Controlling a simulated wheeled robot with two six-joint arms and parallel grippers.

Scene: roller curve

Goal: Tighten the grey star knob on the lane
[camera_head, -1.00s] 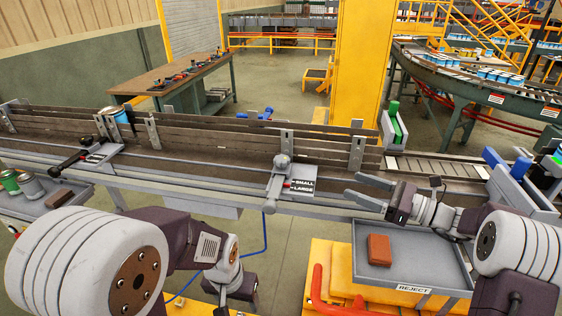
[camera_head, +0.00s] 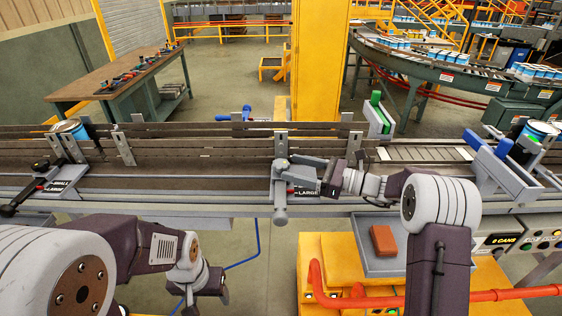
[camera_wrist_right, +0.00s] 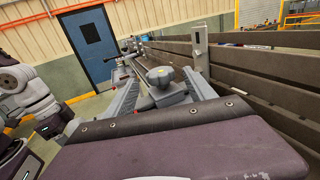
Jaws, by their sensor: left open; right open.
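The grey star knob (camera_head: 281,164) sits on top of a clamp on the lane's near rail, above a small plate whose visible word is LARGE. In the right wrist view the knob (camera_wrist_right: 160,76) shows between two grey fingers, one on each side, with no clear contact. My right gripper (camera_head: 294,168) is open and reaches in from the right at the knob. It also shows in the wrist view (camera_wrist_right: 160,84). My left gripper (camera_head: 202,285) hangs low in front of the lane, empty, away from the knob; its fingertips are hard to make out.
The lane's brown guide rails (camera_head: 200,145) run behind the knob on upright brackets. A second clamp with a black handle (camera_head: 40,180) is at the left. A grey tray (camera_head: 362,262) with a red-brown block (camera_head: 383,240) lies below my right arm. Blue-and-grey gate parts (camera_head: 490,165) stand at the right.

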